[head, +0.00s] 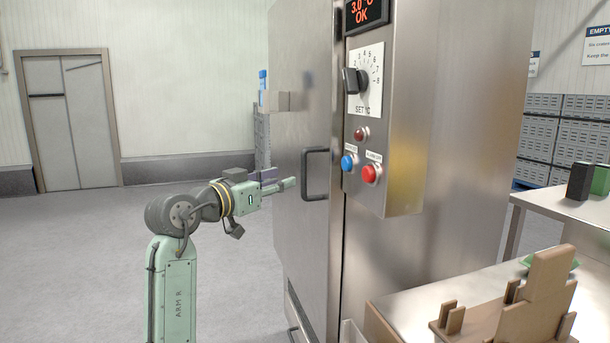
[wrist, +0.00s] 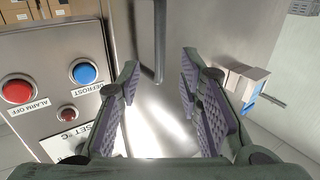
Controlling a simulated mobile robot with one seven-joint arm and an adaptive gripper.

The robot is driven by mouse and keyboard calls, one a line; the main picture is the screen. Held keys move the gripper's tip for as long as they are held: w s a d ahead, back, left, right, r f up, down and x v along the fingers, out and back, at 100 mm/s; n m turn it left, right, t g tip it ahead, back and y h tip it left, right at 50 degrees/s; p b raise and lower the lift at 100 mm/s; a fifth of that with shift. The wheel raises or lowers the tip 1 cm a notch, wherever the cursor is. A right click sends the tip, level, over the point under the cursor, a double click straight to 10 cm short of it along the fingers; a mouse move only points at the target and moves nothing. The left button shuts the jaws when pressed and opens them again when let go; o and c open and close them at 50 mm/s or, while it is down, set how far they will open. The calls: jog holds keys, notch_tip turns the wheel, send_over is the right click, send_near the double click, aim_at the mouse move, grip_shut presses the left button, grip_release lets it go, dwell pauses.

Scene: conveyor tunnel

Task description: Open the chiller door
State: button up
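The chiller door (head: 292,230) is a tall steel panel on the left side of the chiller and looks shut. Its dark bar handle (head: 315,174) stands upright near the door's right edge. My gripper (head: 290,183) is just left of the handle at about its height. In the wrist view, my gripper (wrist: 158,72) is open and empty, with purple ridged pads apart. The handle (wrist: 152,45) shows ahead, between the directions of the two fingertips, and does not look enclosed by them.
The control panel (head: 401,150) beside the handle carries a dial (head: 357,80), a blue button (head: 348,163) and a red button (head: 370,173); the display (head: 365,12) reads 3.0 °C OK. A bench (head: 400,305) with a brown stand is at lower right. The floor (head: 90,265) left is clear.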

aim_at(302, 174)
jog(key=p+x, duration=0.1)
jog(key=x, duration=0.8)
jog(key=shift+w+d+p, duration=0.1)
jog(key=shift+d+p, duration=0.05)
jog(key=shift+p, duration=0.2)
jog(key=shift+c, duration=0.2)
grip_shut()
